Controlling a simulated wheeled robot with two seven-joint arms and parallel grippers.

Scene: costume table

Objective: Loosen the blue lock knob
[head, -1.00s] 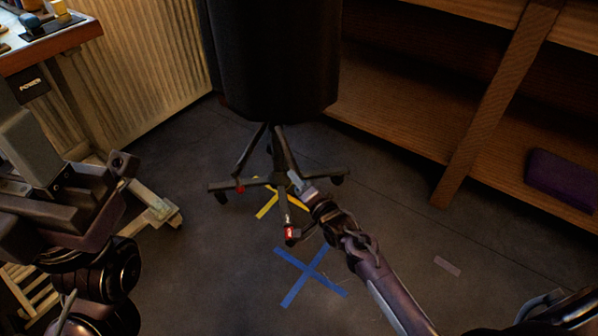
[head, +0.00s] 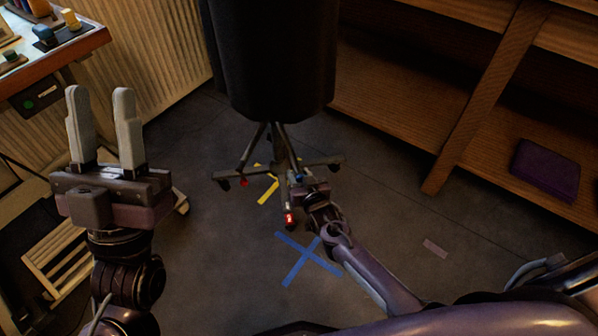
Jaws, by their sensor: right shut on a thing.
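A black dress form (head: 270,60) stands on a wheeled base (head: 240,176) with spread legs and red-marked casters. A small blue spot, which looks like the blue lock knob (head: 299,153), shows low on the stand, just beyond my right gripper's tips. My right gripper (head: 297,176) reaches in from the lower right and is shut at the stand; its fingers and most of the knob are hard to make out. My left gripper (head: 103,125) is open and empty at the left, fingers pointing up, far from the stand.
A blue tape cross (head: 308,260) and yellow tape (head: 268,190) mark the dark floor. A wooden shelf (head: 465,110) with a purple box (head: 545,170) stands at the right. A table (head: 60,55) with small items is at upper left. The floor at lower right centre is open.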

